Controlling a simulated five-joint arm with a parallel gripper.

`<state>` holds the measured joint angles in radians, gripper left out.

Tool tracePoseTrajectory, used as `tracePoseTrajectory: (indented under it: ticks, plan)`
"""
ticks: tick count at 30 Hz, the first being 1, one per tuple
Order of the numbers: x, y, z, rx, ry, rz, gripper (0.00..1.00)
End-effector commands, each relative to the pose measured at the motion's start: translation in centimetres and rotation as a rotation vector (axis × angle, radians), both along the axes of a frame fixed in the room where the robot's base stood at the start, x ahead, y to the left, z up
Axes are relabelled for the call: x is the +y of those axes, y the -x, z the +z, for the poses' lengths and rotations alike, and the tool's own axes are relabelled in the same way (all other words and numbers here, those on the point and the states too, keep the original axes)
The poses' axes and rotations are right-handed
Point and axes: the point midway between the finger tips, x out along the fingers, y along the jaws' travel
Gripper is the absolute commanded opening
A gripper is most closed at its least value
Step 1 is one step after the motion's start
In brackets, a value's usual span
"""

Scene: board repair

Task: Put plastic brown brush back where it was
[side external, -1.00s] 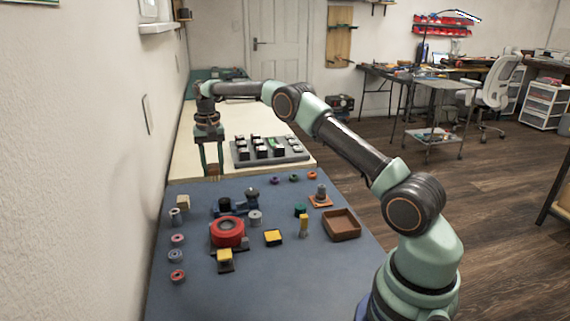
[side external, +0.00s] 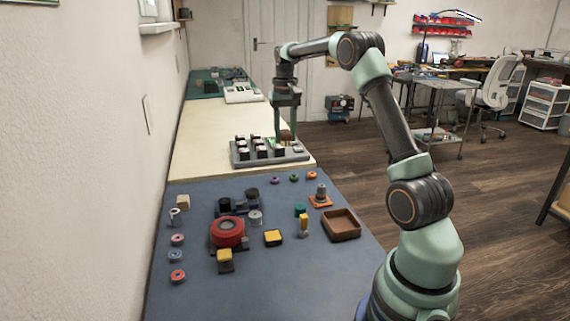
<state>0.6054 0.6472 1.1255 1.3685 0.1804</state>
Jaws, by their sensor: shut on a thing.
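My gripper (side external: 285,138) is in the middle of the side external view, pointing down, shut on a small brown piece, the brown brush (side external: 287,135). The brush sits between the fingertips, over the right part of a grey tray (side external: 241,162) with several dark, white-topped blocks. I cannot tell whether the brush touches the tray or hangs just above it. The fingers partly hide the brush and the tray's back edge.
A blue mat (side external: 320,275) in front carries a red round part (side external: 227,232), a brown open box (side external: 341,225), yellow blocks, and several rings. The cream tabletop (side external: 205,140) left of the tray is clear. A white device (side external: 243,94) stands farther back. A wall bounds the left.

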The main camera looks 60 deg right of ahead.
Motion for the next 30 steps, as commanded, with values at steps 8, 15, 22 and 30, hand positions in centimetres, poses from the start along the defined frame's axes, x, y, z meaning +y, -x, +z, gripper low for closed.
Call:
tracePoseTrajectory:
  ticks: [8, 15, 22, 30]
  plan:
    - [-0.6, 1.3, -3.0, 0.004, -0.003, 0.001, 0.00]
    - [-0.6, 1.2, -8.9, 0.004, -0.003, 0.001, 0.00]
    - [-0.6, 1.2, -13.8, 0.003, -0.001, 0.000, 0.00]
    - [-0.6, 1.1, -15.8, 0.001, -0.001, 0.000, 0.00]
